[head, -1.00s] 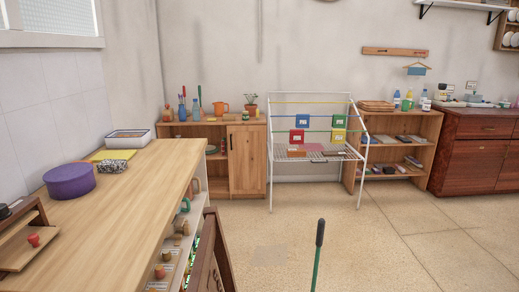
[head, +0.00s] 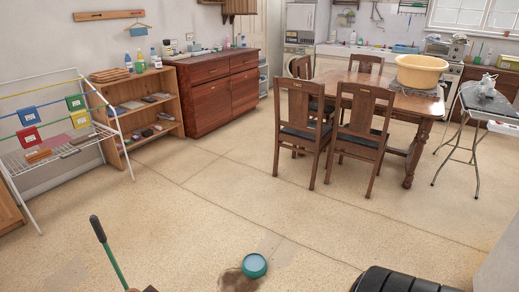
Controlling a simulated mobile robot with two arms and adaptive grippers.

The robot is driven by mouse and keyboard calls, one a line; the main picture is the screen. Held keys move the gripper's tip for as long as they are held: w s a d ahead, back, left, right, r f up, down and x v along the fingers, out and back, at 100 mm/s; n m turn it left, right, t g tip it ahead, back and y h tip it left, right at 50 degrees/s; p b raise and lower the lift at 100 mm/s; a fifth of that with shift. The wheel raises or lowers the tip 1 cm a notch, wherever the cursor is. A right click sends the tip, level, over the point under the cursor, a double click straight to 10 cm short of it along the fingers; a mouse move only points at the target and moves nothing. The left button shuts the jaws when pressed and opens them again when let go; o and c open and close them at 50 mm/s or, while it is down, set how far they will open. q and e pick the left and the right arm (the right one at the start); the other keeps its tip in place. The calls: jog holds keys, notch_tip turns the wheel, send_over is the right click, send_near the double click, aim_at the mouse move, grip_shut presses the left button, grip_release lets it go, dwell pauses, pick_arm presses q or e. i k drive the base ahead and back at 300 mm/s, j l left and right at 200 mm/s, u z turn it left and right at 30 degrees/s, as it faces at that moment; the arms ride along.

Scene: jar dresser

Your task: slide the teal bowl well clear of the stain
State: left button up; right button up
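The teal bowl (head: 254,265) stands upright on the floor at the bottom middle of the head view, with a pale blue inside. The stain (head: 236,281) is a dark brown patch on the floor just to its lower left. The bowl covers or touches the stain's upper right edge; how much of the stain lies under the bowl is hidden. The stain is cut off by the bottom edge of the picture. Neither of my grippers is in view.
A green handle with a dark grip (head: 107,252) rises left of the stain. A black ribbed object (head: 400,281) is at the bottom right. The dining table (head: 399,98) and chairs (head: 313,125) stand farther back. Floor beyond and right of the bowl is clear.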

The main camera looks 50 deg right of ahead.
aim_at(254, 265)
jog(key=z, duration=1.55)
jog(key=i+l+u, duration=0.15)
jog(key=l, duration=0.2)
jog(key=i+l+u, duration=0.1)
jog(key=l, duration=0.3)
jog(key=i+l+u, duration=0.15)
jog(key=l, duration=0.2)
jog(key=k, duration=0.05)
